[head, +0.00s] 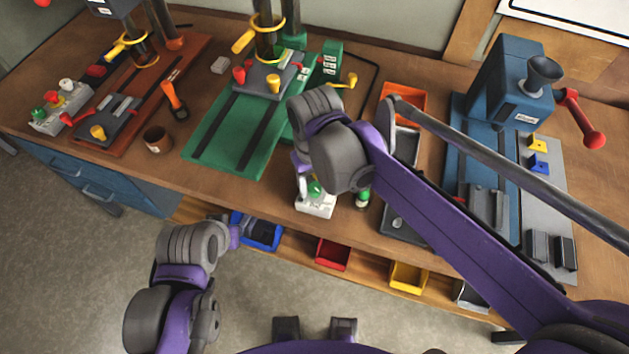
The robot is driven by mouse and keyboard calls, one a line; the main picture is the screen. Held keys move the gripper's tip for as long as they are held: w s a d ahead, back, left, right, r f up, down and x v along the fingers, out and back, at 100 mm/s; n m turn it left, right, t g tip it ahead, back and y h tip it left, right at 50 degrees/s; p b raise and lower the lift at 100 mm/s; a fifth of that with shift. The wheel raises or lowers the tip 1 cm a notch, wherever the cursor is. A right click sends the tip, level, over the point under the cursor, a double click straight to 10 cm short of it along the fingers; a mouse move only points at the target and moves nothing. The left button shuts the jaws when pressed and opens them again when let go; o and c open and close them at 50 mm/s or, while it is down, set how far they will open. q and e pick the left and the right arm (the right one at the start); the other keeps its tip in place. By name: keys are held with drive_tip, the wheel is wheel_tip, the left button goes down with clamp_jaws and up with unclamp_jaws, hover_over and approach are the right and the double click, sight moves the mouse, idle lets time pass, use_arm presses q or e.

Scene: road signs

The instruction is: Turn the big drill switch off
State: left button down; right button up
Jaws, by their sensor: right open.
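A white switch box (316,206) with a green button stands at the bench's front edge, before the green drill press (240,130). My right gripper (305,180) is open just above this box, and its wrist hides part of the gripper and the box's back. I cannot tell whether a finger touches a button. A second switch box (52,118) with green, red and white buttons stands at the far left, beside the drill with the orange-brown base (135,105). My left gripper (236,236) is low in front of the bench, mostly hidden by its wrist.
A blue machine (510,85) with a red-knobbed handle (592,138) stands at the right, partly behind my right arm. A brown cup (157,140) and a small green-and-white bottle (362,200) stand on the bench. Blue (262,232), red (333,255) and yellow (408,278) bins sit below its edge.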

sight(315, 188)
use_arm(q)
drive_tip(key=shift+w+r+p, duration=0.2)
drive_tip(key=shift+r+p, duration=0.15)
drive_tip(key=shift+r, duration=0.15)
use_arm(e)
wheel_tip(315, 188, up, 11)
use_arm(q)
drive_tip(key=shift+s, duration=0.1)
use_arm(e)
drive_tip(key=shift+s+f, duration=0.1)
drive_tip(key=shift+f, duration=0.1)
